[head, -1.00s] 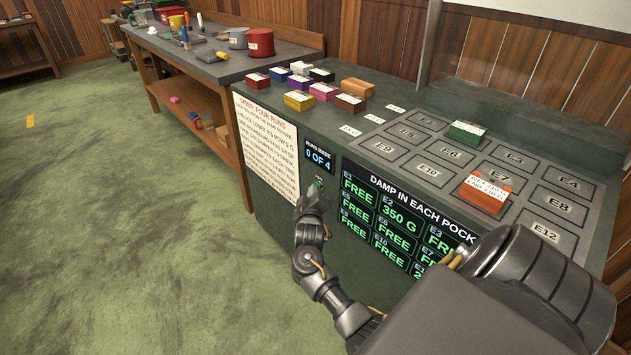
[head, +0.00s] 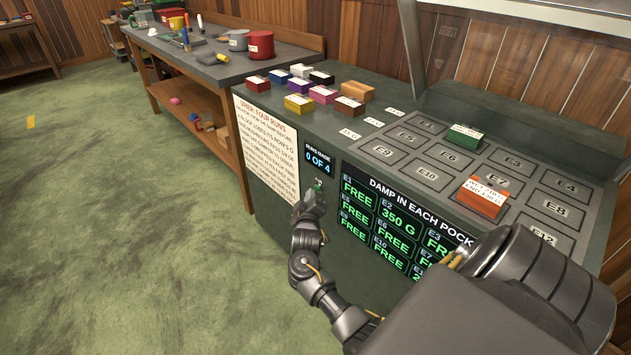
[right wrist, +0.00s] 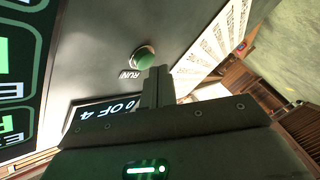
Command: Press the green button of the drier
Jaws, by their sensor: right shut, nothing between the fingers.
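The drier (head: 277,120) is a dark green cabinet with a grid of marked pockets on top. Its green button (head: 318,184) is on the front face, below the small display reading "0 OF 4" (head: 318,160). In the right wrist view the round green button (right wrist: 145,60) sits in a metal ring beside a "RUN" label. My right gripper (head: 313,195) is shut and empty, just in front of and below the button in the head view. Its fingertips (right wrist: 158,72) appear close beside the button; I cannot tell whether they touch it. My left gripper is not in view.
A large panel of pocket readings (head: 400,225) is right of the button and a printed notice (head: 267,145) is left. A green block (head: 464,136) and an orange block (head: 482,197) sit on the pocket grid. A workbench (head: 205,75) stands behind left.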

